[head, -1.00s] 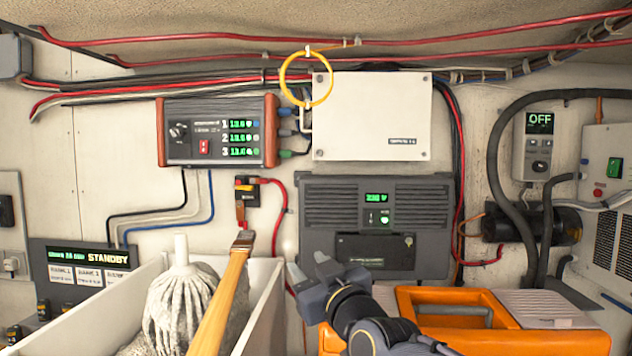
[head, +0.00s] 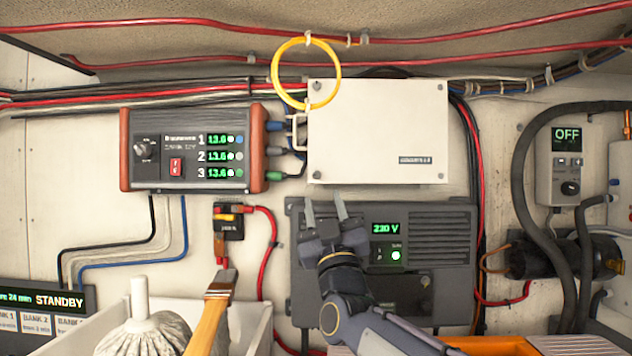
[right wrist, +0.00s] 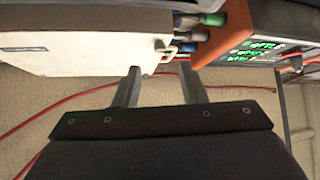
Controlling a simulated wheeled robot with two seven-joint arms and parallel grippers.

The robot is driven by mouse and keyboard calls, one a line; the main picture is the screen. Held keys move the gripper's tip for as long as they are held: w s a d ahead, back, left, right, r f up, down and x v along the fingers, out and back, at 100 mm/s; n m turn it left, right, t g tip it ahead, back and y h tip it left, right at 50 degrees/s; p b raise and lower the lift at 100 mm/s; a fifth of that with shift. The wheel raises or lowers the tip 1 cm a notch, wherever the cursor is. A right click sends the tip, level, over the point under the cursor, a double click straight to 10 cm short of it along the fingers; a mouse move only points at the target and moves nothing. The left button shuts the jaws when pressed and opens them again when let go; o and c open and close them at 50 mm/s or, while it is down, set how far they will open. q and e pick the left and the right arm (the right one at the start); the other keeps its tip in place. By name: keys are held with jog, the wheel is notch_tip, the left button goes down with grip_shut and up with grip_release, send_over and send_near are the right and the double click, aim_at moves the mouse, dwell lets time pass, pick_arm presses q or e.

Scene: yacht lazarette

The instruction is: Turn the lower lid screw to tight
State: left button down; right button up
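A white box with a flat lid (head: 376,130) is fixed to the wall in the middle of the head view. Small dark screws show at its lid corners, with a lower left screw (head: 317,175) and a lower right screw (head: 441,175). How tight they are cannot be told. My right gripper (head: 325,208) is open and empty, its fingers pointing up just below the lid's lower left corner. In the right wrist view, the two fingers (right wrist: 161,88) are apart with nothing between them, and the box (right wrist: 80,45) is at upper left. My left gripper is not in view.
A yellow ring (head: 306,72) hangs at the box's upper left, above a small handle (head: 294,130). A three-channel power unit (head: 190,150) is to the left. A dark inverter (head: 440,235) lies below, behind my right arm. A mop and brush stand in a bin (head: 262,325).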

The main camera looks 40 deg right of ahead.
aim_at(317, 175)
jog(key=p+x, duration=0.2)
jog(key=x, duration=0.4)
jog(key=shift+r+p, duration=0.1)
jog(key=shift+p, duration=0.3)
jog(key=shift+c, duration=0.4)
grip_shut()
